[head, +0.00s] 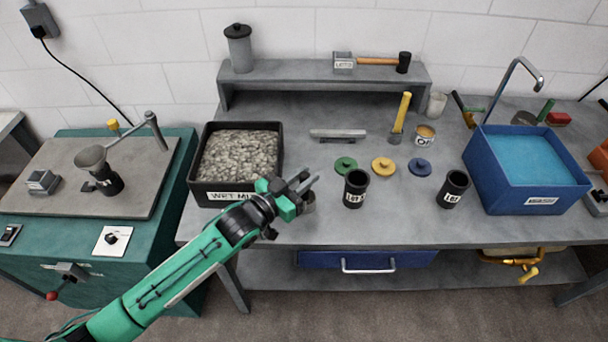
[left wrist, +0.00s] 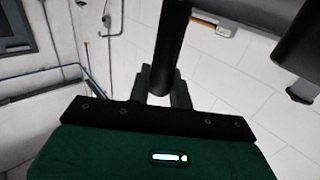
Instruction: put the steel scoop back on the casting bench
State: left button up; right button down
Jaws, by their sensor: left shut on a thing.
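My left gripper (head: 303,184) is over the front part of the grey bench (head: 310,226), just right of the black tub. A small grey, rounded piece (head: 309,203) shows beside and below its fingers and is probably part of the steel scoop; the gripper hides most of it. In the left wrist view a dark round handle (left wrist: 171,45) stands between the fingers, and my left gripper (left wrist: 160,94) is shut on it. The frames do not clearly show whether the scoop touches the bench. My right gripper is not in view.
The tub (head: 237,195) of grey mix is left of the gripper. Black cups (head: 355,190) and (head: 453,190), coloured lids (head: 383,167) and a blue water basin (head: 540,185) are to the right. A steel bar (head: 338,134) lies behind. A raised shelf (head: 290,74) is at the back.

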pick_arm(q)
jog(key=shift+f, duration=0.15)
jog(key=o, duration=0.9)
jog(key=shift+c, duration=0.2)
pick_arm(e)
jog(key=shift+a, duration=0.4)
pick_arm(q)
jog(key=shift+r, duration=0.25)
jog(key=b+v, duration=0.3)
jog(key=v, duration=0.9)
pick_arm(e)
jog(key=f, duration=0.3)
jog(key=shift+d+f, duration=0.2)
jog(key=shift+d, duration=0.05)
